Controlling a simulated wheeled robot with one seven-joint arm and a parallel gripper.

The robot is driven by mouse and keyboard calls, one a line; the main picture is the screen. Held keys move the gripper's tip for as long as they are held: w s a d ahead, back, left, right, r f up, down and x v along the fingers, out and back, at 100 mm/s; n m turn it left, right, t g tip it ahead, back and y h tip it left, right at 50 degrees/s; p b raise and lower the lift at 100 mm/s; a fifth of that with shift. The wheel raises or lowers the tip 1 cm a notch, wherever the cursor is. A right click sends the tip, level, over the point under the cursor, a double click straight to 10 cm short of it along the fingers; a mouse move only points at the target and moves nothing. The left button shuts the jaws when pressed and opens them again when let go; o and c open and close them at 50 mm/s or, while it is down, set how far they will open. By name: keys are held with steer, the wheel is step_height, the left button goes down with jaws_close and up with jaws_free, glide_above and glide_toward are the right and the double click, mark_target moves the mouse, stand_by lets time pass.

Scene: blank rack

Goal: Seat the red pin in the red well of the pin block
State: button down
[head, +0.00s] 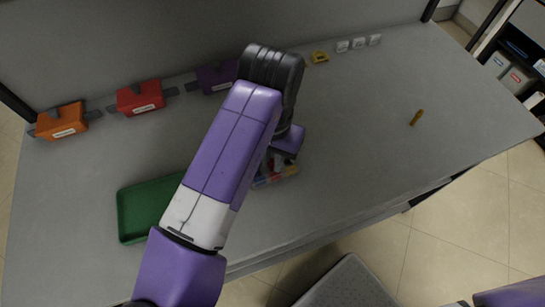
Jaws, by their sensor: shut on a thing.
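The pin block (288,172), a small pale block with red, blue and yellow patches, sits on the table just below my gripper, partly hidden by my arm. My gripper (277,163) points down right over the block, its fingers small and largely covered by the wrist. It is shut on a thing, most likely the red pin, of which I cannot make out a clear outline. I cannot tell whether the pin is in the red well, touching it or above it.
A yellow-brown pin (416,117) lies on the open right side of the table. A green tray (130,218) is at the left. Orange (62,121), red (140,97) and purple (216,78) holders, a yellow piece (320,57) and white blocks (358,43) line the back.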

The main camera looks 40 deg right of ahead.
mark_target(272, 160)
steer(key=shift+f, duration=0.15)
steer(key=c, duration=1.4)
jaws_free()
step_height(272, 160, up, 12)
steer(key=shift+r, duration=0.2)
